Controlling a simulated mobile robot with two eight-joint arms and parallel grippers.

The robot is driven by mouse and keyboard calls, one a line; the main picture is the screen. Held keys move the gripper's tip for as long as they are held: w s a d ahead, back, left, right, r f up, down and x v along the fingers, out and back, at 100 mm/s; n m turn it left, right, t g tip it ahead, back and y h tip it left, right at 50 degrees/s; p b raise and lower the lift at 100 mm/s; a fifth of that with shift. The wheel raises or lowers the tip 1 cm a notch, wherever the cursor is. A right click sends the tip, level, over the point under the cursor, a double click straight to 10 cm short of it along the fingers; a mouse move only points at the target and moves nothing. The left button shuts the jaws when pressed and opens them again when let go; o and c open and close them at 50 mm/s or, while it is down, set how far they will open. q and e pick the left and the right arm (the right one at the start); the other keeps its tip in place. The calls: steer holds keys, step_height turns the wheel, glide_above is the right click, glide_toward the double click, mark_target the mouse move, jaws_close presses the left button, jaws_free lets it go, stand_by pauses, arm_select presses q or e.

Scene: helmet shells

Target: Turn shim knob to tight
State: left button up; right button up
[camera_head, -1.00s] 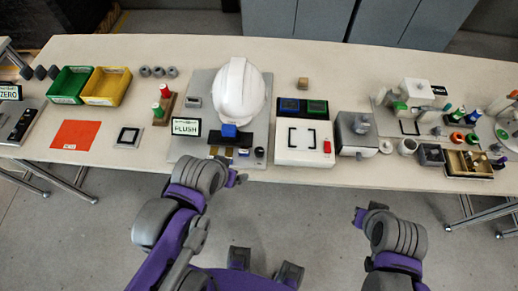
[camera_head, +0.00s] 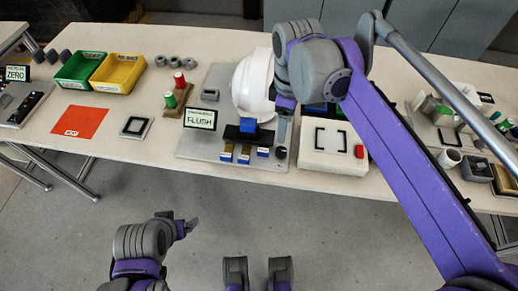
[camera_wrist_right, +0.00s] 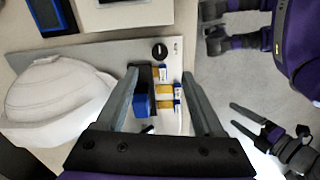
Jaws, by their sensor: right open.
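The round black knob (camera_wrist_right: 159,50) sits at the corner of the grey plate (camera_wrist_right: 185,55); a pale line shows on its top. In the head view the knob (camera_head: 281,153) is at the plate's front right. My right gripper (camera_wrist_right: 159,72) is open and empty above the plate, with the knob just past its fingertips and apart from them. The right gripper also shows in the head view (camera_head: 283,128). The white helmet shell (camera_head: 252,84) stands on the plate, partly hidden by my right arm. My left gripper (camera_head: 180,222) is open and empty, off the table's front edge.
A blue block (camera_head: 248,126) on a black holder and several small blue-tipped shims (camera_wrist_right: 163,90) lie beside the knob. A sign reading FLUSH (camera_head: 200,118) stands on the plate. A white box with a red button (camera_head: 340,160) is to the right.

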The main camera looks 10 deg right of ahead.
mark_target(281, 151)
step_height(281, 151, down, 11)
steer(key=shift+r+b, duration=0.1)
steer(key=shift+b, duration=0.95)
jaws_close()
